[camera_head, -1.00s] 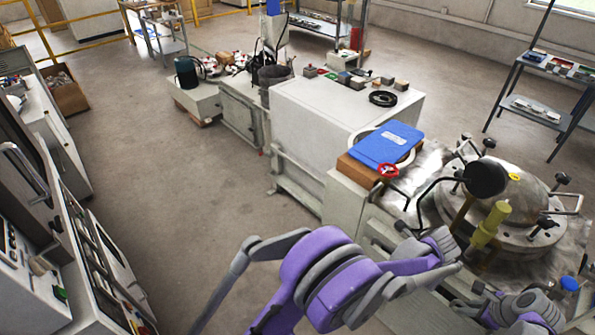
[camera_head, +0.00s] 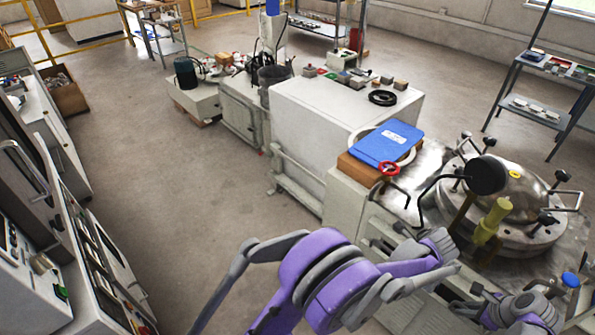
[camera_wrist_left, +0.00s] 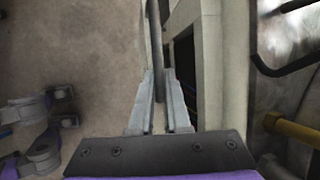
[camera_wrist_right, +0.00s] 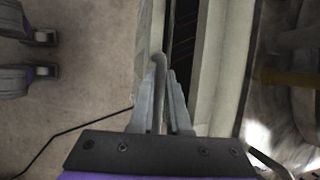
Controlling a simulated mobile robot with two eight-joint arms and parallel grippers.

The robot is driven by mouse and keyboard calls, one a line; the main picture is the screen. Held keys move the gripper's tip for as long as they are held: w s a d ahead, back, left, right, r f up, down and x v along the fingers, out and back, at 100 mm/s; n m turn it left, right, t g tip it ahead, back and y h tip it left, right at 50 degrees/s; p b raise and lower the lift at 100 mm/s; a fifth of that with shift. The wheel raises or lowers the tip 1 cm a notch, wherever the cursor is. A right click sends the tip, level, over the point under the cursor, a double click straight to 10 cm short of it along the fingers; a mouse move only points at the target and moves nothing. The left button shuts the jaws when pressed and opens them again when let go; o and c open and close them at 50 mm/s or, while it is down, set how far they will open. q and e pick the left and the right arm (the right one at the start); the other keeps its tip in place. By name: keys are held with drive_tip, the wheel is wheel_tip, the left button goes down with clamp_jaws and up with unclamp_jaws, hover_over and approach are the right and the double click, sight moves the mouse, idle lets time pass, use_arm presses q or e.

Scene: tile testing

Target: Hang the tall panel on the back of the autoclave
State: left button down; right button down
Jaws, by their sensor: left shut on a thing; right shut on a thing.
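The autoclave's round metal lid (camera_head: 515,200) with several clamp handles is at the right of the head view, above a pale body. In the left wrist view, my left gripper (camera_wrist_left: 160,85) is shut on a thin dark bar (camera_wrist_left: 156,40), which looks like a handle of the panel. In the right wrist view, my right gripper (camera_wrist_right: 161,85) is shut on a similar grey bar (camera_wrist_right: 158,62) with a rounded end. The tall panel (camera_wrist_right: 145,28) seems to show only as a narrow pale strip beside the bar. In the head view my arms hide most of it.
A white machine (camera_head: 320,125) stands beyond. Control cabinets (camera_head: 75,240) line the left. A metal shelf (camera_head: 540,65) is at the right. The floor (camera_head: 185,180) between is clear.

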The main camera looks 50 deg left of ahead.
use_arm(q)
drive_tip(key=shift+w+r, duration=0.1)
drive_tip(key=shift+w, duration=0.45)
use_arm(e)
drive_tip(key=shift+w+r, duration=0.1)
drive_tip(key=shift+w, duration=0.45)
